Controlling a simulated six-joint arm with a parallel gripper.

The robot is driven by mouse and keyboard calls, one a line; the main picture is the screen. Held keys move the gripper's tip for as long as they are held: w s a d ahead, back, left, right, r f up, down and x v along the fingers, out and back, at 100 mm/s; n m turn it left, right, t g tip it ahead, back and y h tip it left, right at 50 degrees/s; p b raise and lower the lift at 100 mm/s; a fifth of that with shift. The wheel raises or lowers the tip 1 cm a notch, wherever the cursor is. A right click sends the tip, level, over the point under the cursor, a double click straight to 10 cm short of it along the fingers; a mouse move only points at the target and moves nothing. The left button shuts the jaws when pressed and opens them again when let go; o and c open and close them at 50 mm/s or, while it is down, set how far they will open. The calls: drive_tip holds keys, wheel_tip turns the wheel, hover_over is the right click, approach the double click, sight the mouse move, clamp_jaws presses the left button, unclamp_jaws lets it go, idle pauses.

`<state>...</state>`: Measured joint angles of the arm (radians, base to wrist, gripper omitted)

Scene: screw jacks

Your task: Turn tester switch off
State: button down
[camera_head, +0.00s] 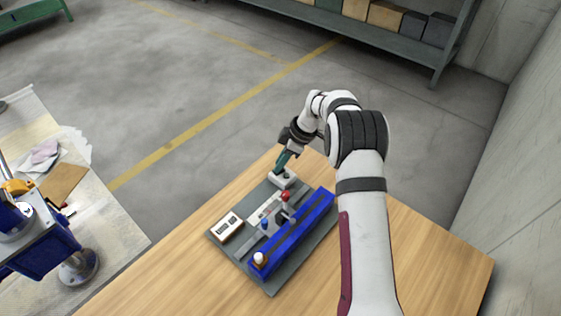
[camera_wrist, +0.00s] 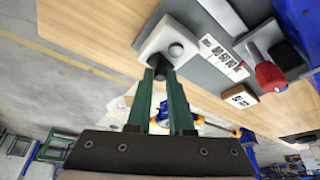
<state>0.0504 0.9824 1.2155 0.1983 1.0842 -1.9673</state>
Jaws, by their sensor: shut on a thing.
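The tester is a grey baseplate (camera_head: 272,289) on the wooden table. The switch is a small white box (camera_head: 288,182) at the plate's far corner; in the wrist view the white switch box (camera_wrist: 152,42) shows a grey round part and a dark knob (camera_wrist: 159,73) at its lower edge. My gripper (camera_head: 281,165) comes down onto the switch from above. In the wrist view its green fingers (camera_wrist: 162,82) are shut on the dark knob. The fingers partly hide the knob, so its position is hard to tell.
A blue bar (camera_head: 305,225) runs along the plate's right side. A red-topped handle (camera_head: 285,196) stands beside it, near the switch. The wooden table (camera_head: 455,262) is clear at the right. A cluttered bench (camera_head: 120,240) stands at the left.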

drive_tip(key=shift+n+g, duration=0.5)
drive_tip(key=shift+n, duration=1)
drive_tip(key=c, duration=0.8)
unclamp_jaws()
drive_tip(key=shift+w, duration=0.1)
drive_tip(key=v, duration=1.5)
drive_tip(key=shift+w+d+r, duration=0.15)
drive_tip(key=shift+d+r, duration=0.1)
drive_tip(key=shift+r, duration=0.05)
